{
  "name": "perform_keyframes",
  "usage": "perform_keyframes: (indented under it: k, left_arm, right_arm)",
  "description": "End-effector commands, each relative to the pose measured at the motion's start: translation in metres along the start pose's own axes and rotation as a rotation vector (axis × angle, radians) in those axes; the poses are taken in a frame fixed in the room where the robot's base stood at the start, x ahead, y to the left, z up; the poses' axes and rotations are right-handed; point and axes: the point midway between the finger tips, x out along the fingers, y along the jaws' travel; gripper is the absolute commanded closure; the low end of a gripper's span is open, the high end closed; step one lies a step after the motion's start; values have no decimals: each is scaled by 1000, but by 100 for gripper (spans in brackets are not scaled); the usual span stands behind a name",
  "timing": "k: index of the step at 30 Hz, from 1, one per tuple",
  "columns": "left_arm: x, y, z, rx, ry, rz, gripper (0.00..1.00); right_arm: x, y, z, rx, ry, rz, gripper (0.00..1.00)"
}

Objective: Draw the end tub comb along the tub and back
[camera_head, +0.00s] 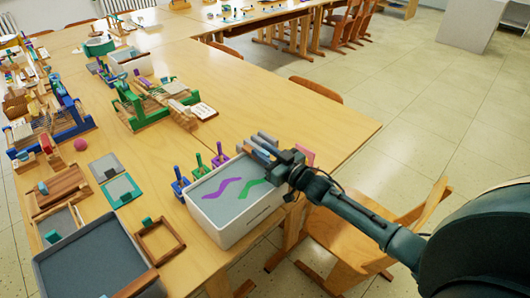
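A white tub (243,228) holds a grey surface with a purple squiggle (222,187) and a green squiggle (250,187). My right gripper (259,145) reaches in from the right at the tub's far right corner, with its fingers pointing up and left. The finger gap is too small to judge, and I cannot tell if anything is between them. A larger grey tub (82,252) is at the bottom left, with a wooden bar (137,284) at its right end, partly cut off. No comb is clearly visible at the white tub. My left gripper is not in view.
Blue, green and purple upright-handled items (200,167) stand along the white tub's far left side. A wooden frame (160,240) lies between the tubs. A green loom (150,103) stands farther back. The table (290,105) is clear behind my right gripper; a chair (345,240) is at the right.

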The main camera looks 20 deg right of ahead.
Motion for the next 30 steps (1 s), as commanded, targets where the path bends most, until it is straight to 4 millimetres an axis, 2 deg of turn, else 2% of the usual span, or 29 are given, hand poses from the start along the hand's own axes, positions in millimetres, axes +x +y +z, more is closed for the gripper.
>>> perform_keyframes:
  k: [1,9,30]
  left_arm:
    - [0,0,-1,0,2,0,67]
    - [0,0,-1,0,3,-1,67]
    - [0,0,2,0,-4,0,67]
  right_arm:
    - [0,0,0,0,0,0,78]
    - [0,0,0,0,0,0,100]
    - [0,0,0,0,-1,0,100]
